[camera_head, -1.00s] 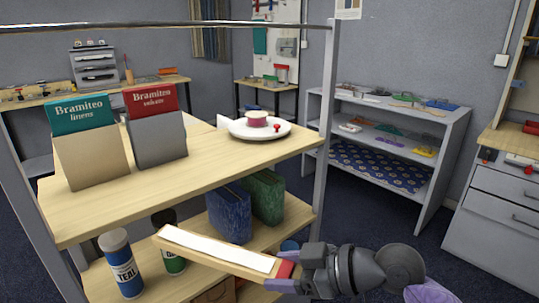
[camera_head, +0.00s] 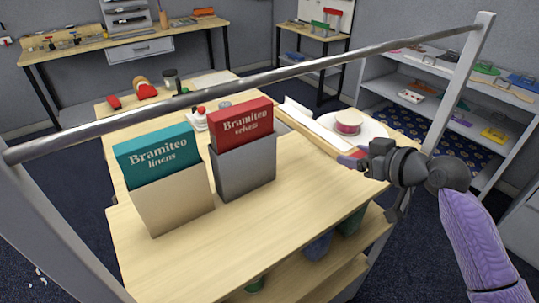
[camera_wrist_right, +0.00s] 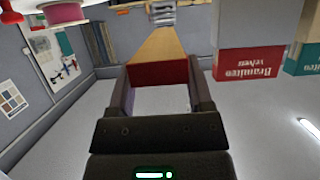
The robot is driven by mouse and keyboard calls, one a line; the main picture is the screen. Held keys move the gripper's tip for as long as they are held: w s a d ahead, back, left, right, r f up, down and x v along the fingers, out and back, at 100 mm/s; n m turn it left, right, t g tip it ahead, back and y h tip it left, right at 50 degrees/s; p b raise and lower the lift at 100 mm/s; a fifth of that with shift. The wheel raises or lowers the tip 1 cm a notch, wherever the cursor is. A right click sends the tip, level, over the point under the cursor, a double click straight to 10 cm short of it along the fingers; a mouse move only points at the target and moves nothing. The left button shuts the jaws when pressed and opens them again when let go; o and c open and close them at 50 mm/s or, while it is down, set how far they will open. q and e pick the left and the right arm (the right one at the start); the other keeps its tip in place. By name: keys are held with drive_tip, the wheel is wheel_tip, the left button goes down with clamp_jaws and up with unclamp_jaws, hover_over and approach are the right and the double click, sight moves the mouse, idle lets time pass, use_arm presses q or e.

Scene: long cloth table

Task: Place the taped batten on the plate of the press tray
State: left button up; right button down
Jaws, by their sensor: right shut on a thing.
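My right gripper (camera_head: 360,162) is shut on the red-taped end of the batten, a long pale wooden strip with a white face (camera_head: 318,128). The batten is held above the shelf top and points away to the upper left, beside the white round plate. In the right wrist view, the red end (camera_wrist_right: 158,73) sits between the fingers (camera_wrist_right: 158,92) and the bare wood (camera_wrist_right: 160,44) runs away. A small white piece with a red knob (camera_head: 199,118) stands behind the sample boxes; I cannot tell whether it is the press tray. My left gripper is not in view.
A white round plate (camera_head: 376,131) carries a pink-banded roll (camera_head: 348,121). The Bramiteo linens box (camera_head: 170,190) and the grey-fronted red Bramiteo box (camera_head: 243,165) stand on the shelf top (camera_head: 280,215). A metal rail (camera_head: 250,82) crosses above. The shelf top's right front is clear.

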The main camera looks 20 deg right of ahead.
sight(345, 198)
drive_tip(key=shift+w, duration=0.25)
drive_tip(key=shift+f, duration=0.2)
drive_tip(key=f, duration=0.3)
drive_tip(key=f+b, duration=0.1)
drive_tip(key=f, duration=0.2)
drive_tip(key=f+b, duration=0.1)
drive_tip(key=f, duration=0.2)
drive_tip(key=shift+s, duration=0.3)
drive_tip(key=shift+f, duration=0.3)
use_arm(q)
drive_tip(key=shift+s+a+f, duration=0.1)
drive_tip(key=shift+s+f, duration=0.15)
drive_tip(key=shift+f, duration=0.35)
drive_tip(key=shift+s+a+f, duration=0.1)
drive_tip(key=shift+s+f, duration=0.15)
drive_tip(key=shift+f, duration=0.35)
use_arm(e)
drive_tip(key=shift+r, duration=0.1)
drive_tip(key=shift+c, duration=1.9)
unclamp_jaws()
drive_tip(key=shift+b, duration=0.35)
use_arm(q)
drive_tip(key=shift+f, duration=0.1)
use_arm(e)
drive_tip(key=o, duration=0.4)
